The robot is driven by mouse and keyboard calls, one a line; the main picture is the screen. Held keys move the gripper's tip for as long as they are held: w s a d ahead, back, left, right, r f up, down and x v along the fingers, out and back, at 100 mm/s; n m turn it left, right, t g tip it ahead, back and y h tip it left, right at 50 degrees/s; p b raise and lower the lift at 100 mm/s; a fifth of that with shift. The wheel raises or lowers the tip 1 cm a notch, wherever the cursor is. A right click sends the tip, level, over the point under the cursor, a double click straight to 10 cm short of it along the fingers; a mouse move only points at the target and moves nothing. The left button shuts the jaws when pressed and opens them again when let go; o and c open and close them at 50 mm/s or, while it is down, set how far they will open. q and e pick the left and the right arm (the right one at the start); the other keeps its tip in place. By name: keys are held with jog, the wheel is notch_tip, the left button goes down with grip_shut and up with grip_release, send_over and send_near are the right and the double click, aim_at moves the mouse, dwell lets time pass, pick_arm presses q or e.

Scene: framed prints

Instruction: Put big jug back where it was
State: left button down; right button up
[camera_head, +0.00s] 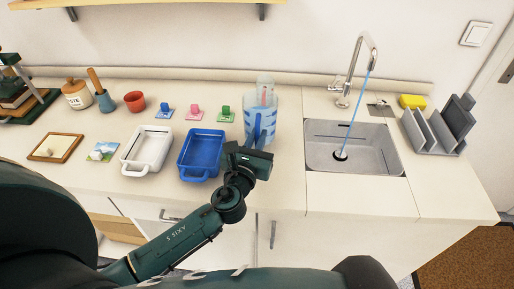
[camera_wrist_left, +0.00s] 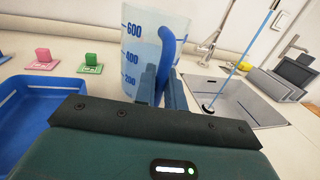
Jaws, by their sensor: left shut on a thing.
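The big jug (camera_head: 250,118) is clear with blue markings and a blue handle. It is upright at the counter, left of the sink, and its scale and handle show large in the left wrist view (camera_wrist_left: 140,45). My left gripper (camera_head: 258,141) is shut on the jug's handle, on the near side; its fingers also show in the left wrist view (camera_wrist_left: 158,86). Whether the jug's base touches the counter is hidden. My right gripper is not in view.
A clear vessel (camera_head: 265,84) stands behind the jug. The sink (camera_head: 318,160) is on the right, with water running from the tap (camera_head: 369,47). A blue tray (camera_head: 185,170) and white tray (camera_head: 133,163) are left. Small colored clips (camera_head: 224,114) stand behind them.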

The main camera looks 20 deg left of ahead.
pick_arm(q)
jog(key=shift+f, duration=0.85)
jog(key=shift+f+b, duration=0.4)
jog(key=shift+f, duration=0.2)
jog(key=c, duration=1.5)
grip_release()
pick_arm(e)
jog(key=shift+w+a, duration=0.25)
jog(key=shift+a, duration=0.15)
